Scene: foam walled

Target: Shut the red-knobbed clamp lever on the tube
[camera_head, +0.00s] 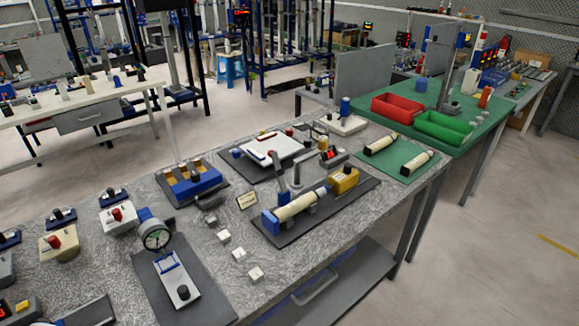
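A cream tube (297,206) lies in a fixture on a dark base plate (345,203) near the middle of the grey speckled bench. A blue block (270,222) is at its left end and a yellow block (344,181) at its right end. A grey-blue lever (282,178) stands up steeply behind the tube, apart from it along most of its length. Small red parts show behind the fixture, but I cannot tell whether one is the lever's knob. Neither of my grippers is in view.
A dial gauge fixture (157,238) stands at the front left of the bench (318,247). Several white blocks (239,254) lie between it and the tube fixture. Two more tubes lie on a green mat (399,161) at right.

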